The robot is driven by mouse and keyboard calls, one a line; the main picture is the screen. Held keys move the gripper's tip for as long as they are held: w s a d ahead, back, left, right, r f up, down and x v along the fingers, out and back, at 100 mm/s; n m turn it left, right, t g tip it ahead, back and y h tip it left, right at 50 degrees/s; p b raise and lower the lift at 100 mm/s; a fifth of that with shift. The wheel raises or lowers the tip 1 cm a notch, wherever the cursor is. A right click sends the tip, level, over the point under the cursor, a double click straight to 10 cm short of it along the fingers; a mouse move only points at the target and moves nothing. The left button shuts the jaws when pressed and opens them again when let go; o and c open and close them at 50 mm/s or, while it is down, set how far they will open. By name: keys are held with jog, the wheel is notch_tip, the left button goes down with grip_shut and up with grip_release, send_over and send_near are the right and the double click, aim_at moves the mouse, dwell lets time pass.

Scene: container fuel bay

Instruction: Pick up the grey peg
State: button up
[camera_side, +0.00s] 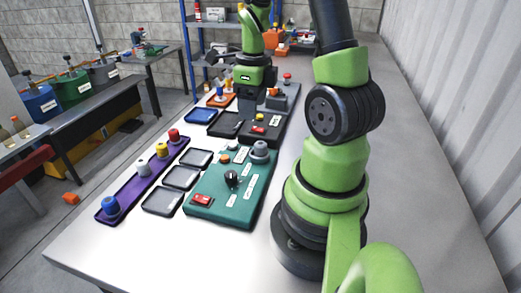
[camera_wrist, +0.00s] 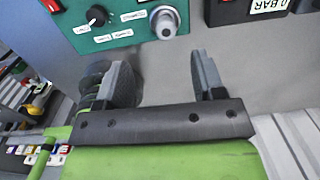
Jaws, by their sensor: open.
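The grey peg (camera_side: 260,148) stands upright near the far right corner of the green panel (camera_side: 222,208) in the side view. In the wrist view the grey peg (camera_wrist: 166,22) shows at the top middle, on the edge of the green panel (camera_wrist: 118,22). My gripper (camera_wrist: 163,68) is open, with its two dark fingers apart and nothing seen between them. The peg lies beyond the fingertips in the wrist view, and I see no contact.
The green panel also carries a black knob (camera_side: 232,178) and a red switch (camera_side: 202,200). A purple tray (camera_side: 132,192) with several coloured pegs and several dark empty trays (camera_side: 163,201) lie to its left.

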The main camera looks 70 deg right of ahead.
aim_at(261, 143)
jog(key=shift+s+d+f+m, duration=0.3)
jog(key=shift+f+m, duration=0.25)
jog(key=shift+m, duration=0.05)
jog(key=shift+s+d+f+m, duration=0.3)
jog(key=shift+f+m, duration=0.2)
jog(key=shift+m, duration=0.1)
jog(key=f, duration=0.9)
jog(key=shift+s+a+f, duration=0.15)
jog(key=shift+s+f, duration=0.05)
jog(key=shift+f, duration=0.2)
jog(key=shift+c, duration=0.4)
jog(key=c, duration=1)
jog(key=shift+r, duration=0.15)
